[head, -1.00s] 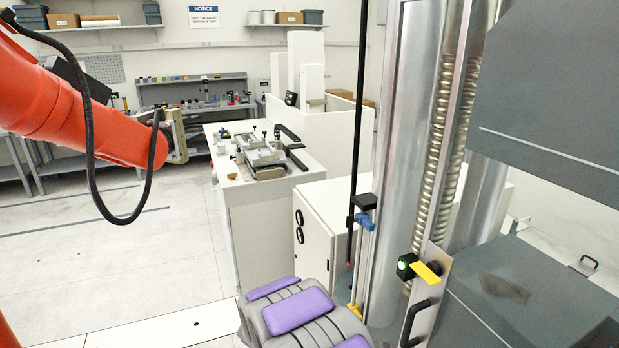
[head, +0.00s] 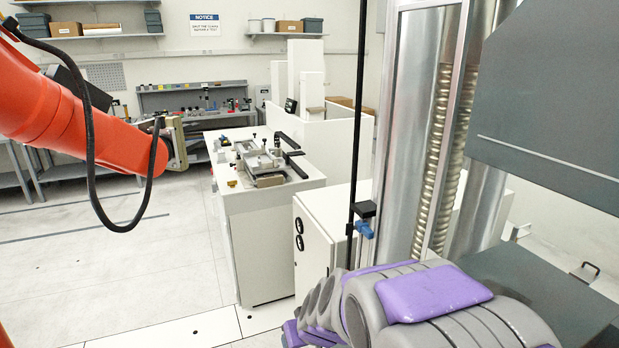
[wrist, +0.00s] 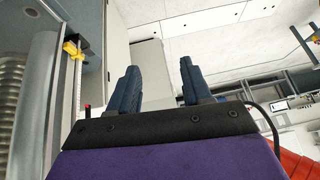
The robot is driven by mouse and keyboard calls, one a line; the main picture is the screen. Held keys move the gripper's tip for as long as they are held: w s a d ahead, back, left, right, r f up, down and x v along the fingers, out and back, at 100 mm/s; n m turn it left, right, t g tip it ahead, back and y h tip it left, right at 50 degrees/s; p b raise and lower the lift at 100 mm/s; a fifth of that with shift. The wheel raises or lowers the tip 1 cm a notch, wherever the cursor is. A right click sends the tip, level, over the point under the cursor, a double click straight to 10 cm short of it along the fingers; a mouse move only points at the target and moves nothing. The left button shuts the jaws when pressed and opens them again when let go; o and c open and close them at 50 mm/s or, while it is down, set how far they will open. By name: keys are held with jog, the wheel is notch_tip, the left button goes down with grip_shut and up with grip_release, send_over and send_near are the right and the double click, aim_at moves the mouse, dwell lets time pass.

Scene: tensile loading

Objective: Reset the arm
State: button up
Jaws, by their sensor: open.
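My gripper (wrist: 158,66) is open and empty in the wrist view. Its two dark blue fingers stand well apart, with floor and a pale cabinet visible between and beyond them. Its black bar and purple body fill the bottom of that view. In the head view my grey and purple arm link shows large at the bottom right, in front of the testing machine. The fingers cannot be made out in the head view.
The testing machine's metal column with its screw (head: 441,150) stands close at right, beside dark grey housings (head: 560,100). A white cabinet (head: 315,240) and a bench (head: 270,200) with a clamping fixture (head: 262,165) stand behind. Open floor (head: 100,270) lies left.

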jog(key=s+d+r+m+g+h, duration=0.1)
jog(key=s+d, duration=0.4)
jog(key=s, duration=0.5)
jog(key=s+d+r+m+g+h, duration=0.1)
jog(key=s+d+r+m+g, duration=0.1)
jog(key=s+d, duration=0.4)
jog(key=s+d+r+m+g+h, duration=0.1)
jog(key=s+d+g, duration=0.3)
jog(key=s, duration=1.2)
jog(key=shift+s+d+r, duration=0.25)
jog(key=shift+d, duration=0.4)
